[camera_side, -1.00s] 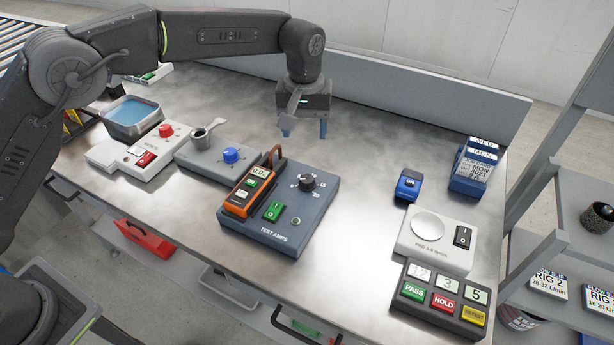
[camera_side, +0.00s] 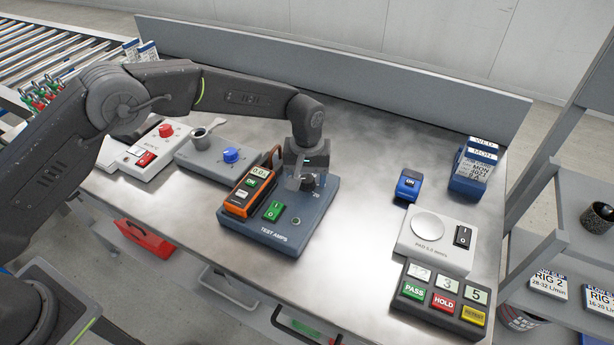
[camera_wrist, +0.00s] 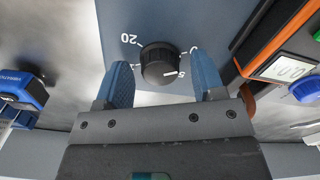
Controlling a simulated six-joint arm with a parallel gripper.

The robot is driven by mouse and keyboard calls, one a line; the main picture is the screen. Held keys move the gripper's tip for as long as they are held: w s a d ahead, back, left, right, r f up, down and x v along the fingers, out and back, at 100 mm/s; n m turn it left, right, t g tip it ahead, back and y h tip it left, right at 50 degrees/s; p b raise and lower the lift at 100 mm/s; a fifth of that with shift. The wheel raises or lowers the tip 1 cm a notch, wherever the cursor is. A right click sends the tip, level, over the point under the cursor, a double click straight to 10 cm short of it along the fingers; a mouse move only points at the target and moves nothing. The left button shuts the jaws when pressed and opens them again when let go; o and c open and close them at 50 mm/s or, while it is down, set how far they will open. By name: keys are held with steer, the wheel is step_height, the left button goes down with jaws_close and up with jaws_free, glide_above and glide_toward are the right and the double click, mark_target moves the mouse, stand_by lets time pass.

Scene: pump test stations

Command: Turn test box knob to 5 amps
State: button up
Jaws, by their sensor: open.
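The test box (camera_side: 283,232) is a blue-grey box marked TEST AMPS on the bench. Its black knob (camera_side: 308,182) is at the back right of the top face, partly hidden by my gripper in the side view. In the wrist view the knob (camera_wrist: 160,65) shows a white pointer line directed toward the 5 mark; the 20 and 0 marks also show. My gripper (camera_wrist: 163,80) is open, with one blue finger on each side of the knob and a visible gap to each. An orange clamp meter (camera_side: 248,190) reading about 0.0 lies on the box's left, beside a green switch (camera_side: 273,211).
A grey unit with a blue knob (camera_side: 231,156) and a white unit with a red knob (camera_side: 166,130) stand to the left. A blue ON device (camera_side: 408,185), a round pad (camera_side: 429,226) and a PASS/HOLD button box (camera_side: 440,300) stand to the right. Bench between is clear.

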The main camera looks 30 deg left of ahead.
steer(key=shift+f, duration=0.2)
steer(key=c, duration=0.9)
steer(key=shift+m, duration=0.3)
steer(key=m, duration=1.1)
steer(key=shift+m, duration=0.3)
